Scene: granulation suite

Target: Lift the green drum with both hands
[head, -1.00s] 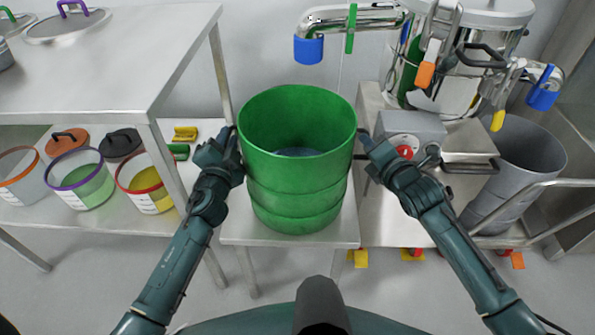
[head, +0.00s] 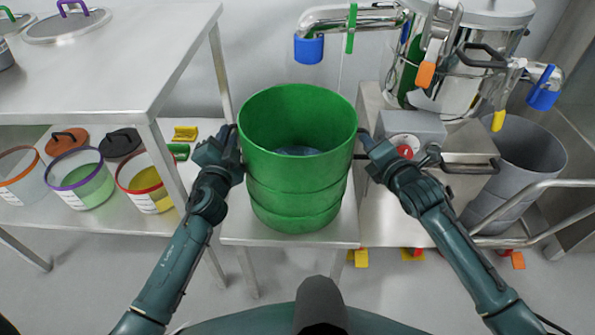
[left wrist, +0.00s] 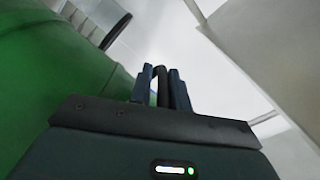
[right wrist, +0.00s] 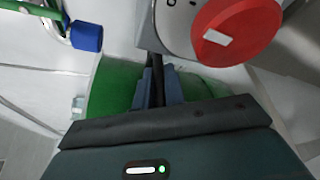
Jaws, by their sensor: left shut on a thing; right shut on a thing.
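The green drum (head: 297,185) stands upright on a small steel table (head: 235,229) in the middle of the head view. It is open at the top, with a little bluish-grey showing at its bottom. My left gripper (head: 234,138) is at the drum's left side near the rim, shut on a dark handle; the left wrist view shows its fingers (left wrist: 165,88) around it beside the green wall (left wrist: 60,90). My right gripper (head: 364,139) is at the right side, shut on the other dark handle, seen between its fingers (right wrist: 158,85) in the right wrist view. The drum's underside is hidden.
A machine with pipes (head: 470,60) and a red knob (head: 405,152) is close at the right, beside a grey bin (head: 525,160).

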